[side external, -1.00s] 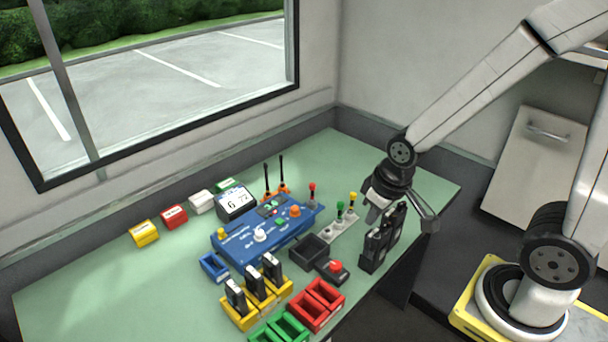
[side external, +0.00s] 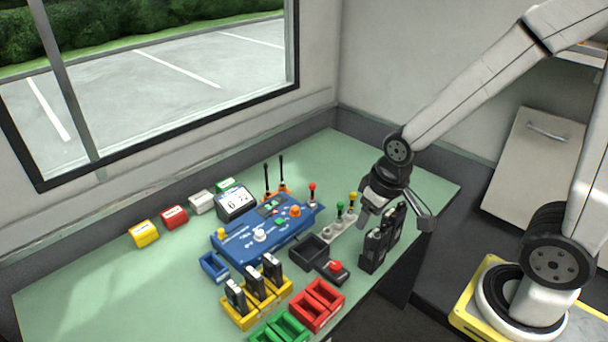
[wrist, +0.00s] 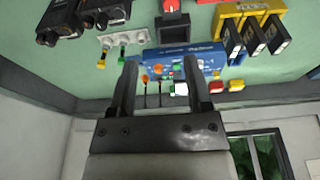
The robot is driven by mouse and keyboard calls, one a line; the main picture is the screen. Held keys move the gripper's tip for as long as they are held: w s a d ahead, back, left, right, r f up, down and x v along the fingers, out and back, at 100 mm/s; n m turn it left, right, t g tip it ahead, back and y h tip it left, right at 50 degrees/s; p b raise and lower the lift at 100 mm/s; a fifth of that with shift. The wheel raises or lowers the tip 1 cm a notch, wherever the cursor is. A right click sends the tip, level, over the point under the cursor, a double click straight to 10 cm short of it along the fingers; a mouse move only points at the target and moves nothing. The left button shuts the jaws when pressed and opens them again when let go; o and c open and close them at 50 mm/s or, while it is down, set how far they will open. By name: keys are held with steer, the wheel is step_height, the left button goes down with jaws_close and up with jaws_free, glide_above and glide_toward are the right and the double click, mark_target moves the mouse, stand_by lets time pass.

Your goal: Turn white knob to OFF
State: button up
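The white knob (side external: 260,235) is on the front face of the blue control panel (side external: 238,243) in the middle of the table. Its pointer direction and the label lettering are too small to read. The blue panel also shows in the wrist view (wrist: 207,57), partly behind my fingers. My gripper (side external: 372,218) is above the table to the right of the panel, near the black radios, and apart from the knob. In the wrist view its two fingers (wrist: 160,75) are spread with nothing between them.
Black radios (side external: 378,240) stand below my gripper. Levers with green and yellow tops (side external: 341,212) stand between it and the panel. A black tray (side external: 308,250), a red button box (side external: 334,270) and yellow holders with radios (side external: 256,300) sit in front. The table's left side (side external: 90,290) is clear.

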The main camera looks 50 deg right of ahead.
steer(key=w+a+f+m+g, duration=0.1)
steer(key=w+a+f+m, duration=0.15)
steer(key=w+m, duration=0.8)
steer(key=m+g, duration=0.2)
steer(key=m, duration=0.2)
glide_toward(259, 232)
steer(key=shift+s+d+f, duration=0.25)
steer(key=shift+s+f, duration=0.05)
steer(key=shift+s, duration=0.15)
steer(key=shift+w+a+f, duration=0.2)
steer(key=shift+w+f, duration=0.1)
steer(key=shift+f, duration=3.85)
jaws_close()
